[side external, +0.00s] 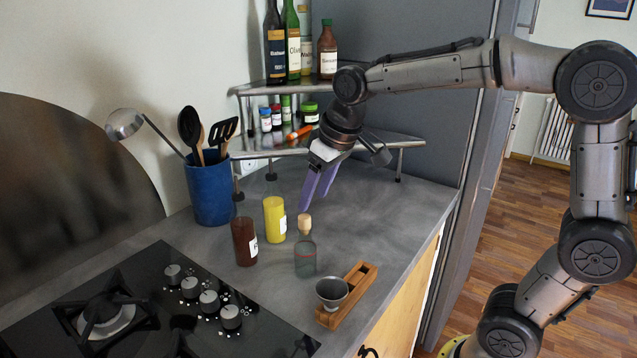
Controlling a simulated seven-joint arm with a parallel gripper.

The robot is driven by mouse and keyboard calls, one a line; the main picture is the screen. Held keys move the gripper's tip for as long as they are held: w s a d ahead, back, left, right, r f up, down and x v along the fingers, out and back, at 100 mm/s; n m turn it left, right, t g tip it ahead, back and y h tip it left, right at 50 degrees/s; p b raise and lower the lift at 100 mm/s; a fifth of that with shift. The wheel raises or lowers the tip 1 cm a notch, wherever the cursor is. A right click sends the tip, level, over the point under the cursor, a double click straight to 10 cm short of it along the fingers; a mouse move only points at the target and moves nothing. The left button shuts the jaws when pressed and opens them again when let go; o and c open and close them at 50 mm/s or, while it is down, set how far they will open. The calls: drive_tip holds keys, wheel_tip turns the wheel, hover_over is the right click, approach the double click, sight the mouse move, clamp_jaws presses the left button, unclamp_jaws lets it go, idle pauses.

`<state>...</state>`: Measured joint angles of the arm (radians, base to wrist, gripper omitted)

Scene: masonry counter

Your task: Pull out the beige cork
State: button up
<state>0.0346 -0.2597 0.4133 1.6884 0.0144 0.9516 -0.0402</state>
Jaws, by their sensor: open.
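The beige cork (305,221) sits in the neck of a clear glass bottle (305,260), which stands upright on the grey counter. My gripper (316,207) has purple fingers that point down and slightly left. It is above and just behind or beside the cork in the side view. The fingers appear apart, with nothing seen between them. The exact gap between fingertips and cork is hard to judge from this one view.
A red-brown bottle (244,238) and a yellow bottle (275,217) stand left of the clear bottle. A metal funnel (332,290) sits in a wooden holder (364,277) at the right. A blue utensil crock (209,192), a stove (150,310) and a corner shelf (375,140) surround the area.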

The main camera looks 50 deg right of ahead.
sight(306, 217)
drive_tip(key=shift+x, duration=3.3)
clamp_jaws()
drive_tip(key=c, duration=0.7)
unclamp_jaws()
clamp_jaws()
